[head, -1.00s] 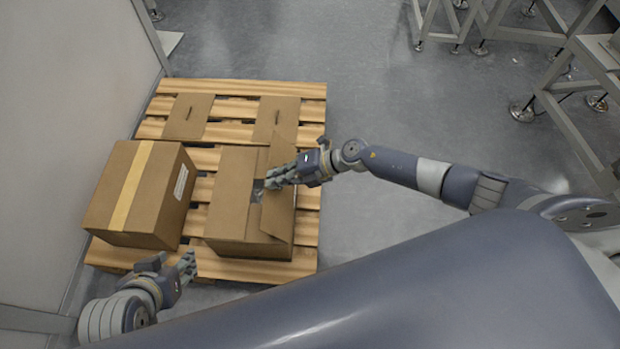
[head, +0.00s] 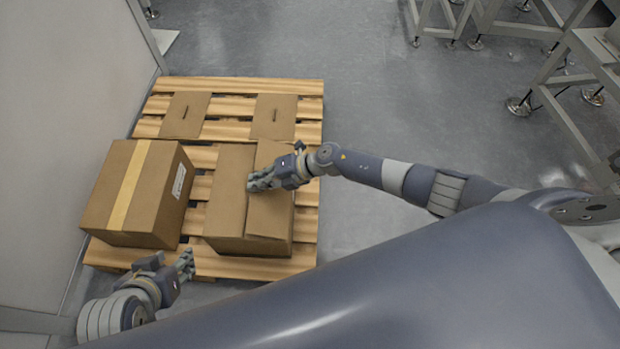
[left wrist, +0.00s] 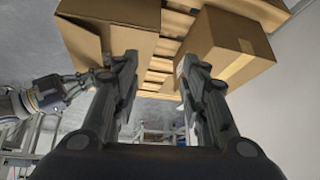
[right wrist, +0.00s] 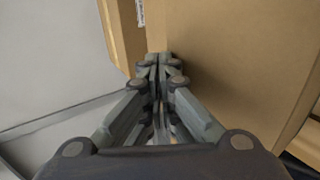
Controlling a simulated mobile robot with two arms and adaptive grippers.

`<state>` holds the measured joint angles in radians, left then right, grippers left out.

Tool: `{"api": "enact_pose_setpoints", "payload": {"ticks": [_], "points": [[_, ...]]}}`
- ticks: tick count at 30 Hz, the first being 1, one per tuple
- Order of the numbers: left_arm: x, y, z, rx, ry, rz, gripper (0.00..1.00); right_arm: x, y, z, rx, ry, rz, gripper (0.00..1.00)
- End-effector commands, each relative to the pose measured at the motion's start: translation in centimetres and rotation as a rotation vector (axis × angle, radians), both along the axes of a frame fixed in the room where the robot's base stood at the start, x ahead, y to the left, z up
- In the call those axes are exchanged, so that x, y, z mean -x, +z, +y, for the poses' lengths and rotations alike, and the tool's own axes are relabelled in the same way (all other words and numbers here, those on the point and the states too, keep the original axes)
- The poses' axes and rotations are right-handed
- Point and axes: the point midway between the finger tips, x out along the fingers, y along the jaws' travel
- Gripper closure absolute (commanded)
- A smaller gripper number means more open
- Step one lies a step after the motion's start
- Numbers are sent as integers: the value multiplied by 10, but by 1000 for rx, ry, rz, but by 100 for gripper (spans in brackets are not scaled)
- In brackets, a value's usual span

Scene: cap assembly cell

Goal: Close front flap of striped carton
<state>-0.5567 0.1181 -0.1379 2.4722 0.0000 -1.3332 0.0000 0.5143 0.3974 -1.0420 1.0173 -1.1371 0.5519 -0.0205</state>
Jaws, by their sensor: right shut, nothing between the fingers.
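The carton with a pale tape stripe (head: 128,185) stands closed on the left of the pallet. To its right stands a plain brown carton (head: 228,232); I see no stripe on it. Contact is hard to tell. The brown carton top fills much of the right wrist view (right wrist: 240,60). My left gripper (head: 188,265) is open and empty in front of the cartons.
The wooden pallet (head: 225,84) bears both cartons. Two flat cardboard pieces with slots, one at the left (head: 184,115) and one at the right (head: 274,117), show behind them. A wall (head: 60,110) is close on the left. Grey metal frames (head: 560,75) stand at the right; the floor between is free.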

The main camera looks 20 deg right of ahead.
Motion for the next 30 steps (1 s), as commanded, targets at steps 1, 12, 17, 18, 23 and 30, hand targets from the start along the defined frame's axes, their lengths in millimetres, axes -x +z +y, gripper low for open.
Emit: {"api": "enact_pose_setpoints", "payload": {"ticks": [1,12,17,18,23,30], "points": [[-13,2,-4,13,-5,-59,60,-1,-7,4,-1,0,1,100],[-79,55,-29,99,-33,-445,60,-6,-29,14,1,0,0,100],[-92,74,-35,123,-40,-548,60,-6,-34,17,0,1,-1,100],[-94,77,-36,127,-41,-567,60,-6,-35,17,0,1,-1,100],[-99,87,-38,138,-44,-613,60,-7,-37,18,0,0,0,100],[-100,90,-39,141,-45,-627,60,-7,-38,18,0,0,0,100]]}}
